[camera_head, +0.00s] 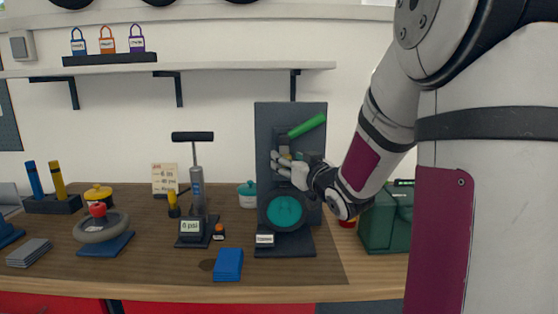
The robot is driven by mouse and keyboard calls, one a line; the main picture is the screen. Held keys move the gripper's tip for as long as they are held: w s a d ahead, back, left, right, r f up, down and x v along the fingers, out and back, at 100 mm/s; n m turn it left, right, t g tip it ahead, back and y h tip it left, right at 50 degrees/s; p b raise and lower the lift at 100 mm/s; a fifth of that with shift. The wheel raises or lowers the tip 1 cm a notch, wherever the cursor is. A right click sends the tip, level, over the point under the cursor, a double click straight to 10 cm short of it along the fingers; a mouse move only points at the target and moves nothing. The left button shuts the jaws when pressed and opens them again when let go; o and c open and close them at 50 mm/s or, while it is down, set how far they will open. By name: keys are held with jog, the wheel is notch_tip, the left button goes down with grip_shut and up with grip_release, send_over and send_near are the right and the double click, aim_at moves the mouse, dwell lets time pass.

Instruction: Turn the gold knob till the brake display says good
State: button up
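A dark upright brake stand (262,130) stands on the bench, with a green lever (307,126) near its top and a teal disc (285,211) low on its front. A small gold patch, likely the gold knob (284,153), shows just at my fingers and is mostly hidden. My gripper (277,161) reaches in from the right, in front of the stand's middle. Its fingers are at the gold patch; whether they grip it is unclear. A small white display (265,240) sits on the stand's base; its text is too small to read surely.
A pump (197,190) with a "psi" display stands left of the stand. A blue block (228,264) lies in front, and a green case (385,222) stands to the right behind my arm. A wheel on a blue stand (102,226) is at left.

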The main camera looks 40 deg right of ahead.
jog(key=shift+w+d, duration=0.1)
jog(key=shift+w, duration=0.35)
jog(key=c, duration=1.1)
jog(key=shift+c, duration=0.2)
